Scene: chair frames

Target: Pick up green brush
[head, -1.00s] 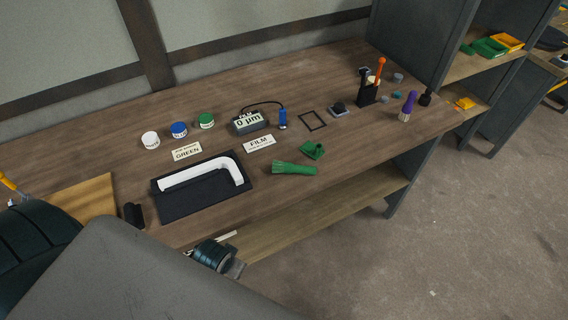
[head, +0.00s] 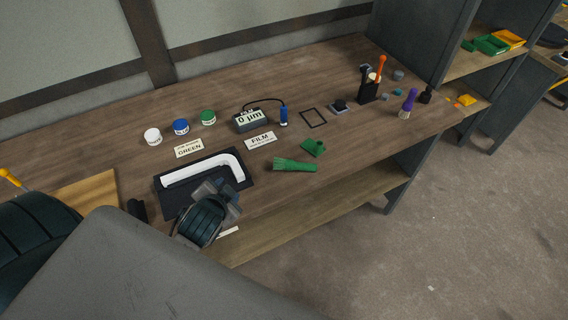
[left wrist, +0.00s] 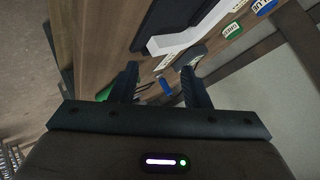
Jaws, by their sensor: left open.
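The green brush (head: 294,165) lies flat on the workbench, its bristle end to the left and handle to the right. My left gripper (head: 222,190) is over the front edge of the black tray, left of the brush and apart from it. In the left wrist view my left gripper (left wrist: 160,80) has its two fingers spread, with nothing held. A green patch (left wrist: 104,93) shows beside the left finger there, partly hidden; I cannot tell if it is the brush. My right gripper is not in view.
The black tray (head: 172,205) holds a white bent handle (head: 205,168). A green stand (head: 314,147) is just behind the brush. The grey gauge (head: 250,121), FILM card (head: 260,140) and paint jars (head: 181,127) are farther back. The wood right of the brush is clear.

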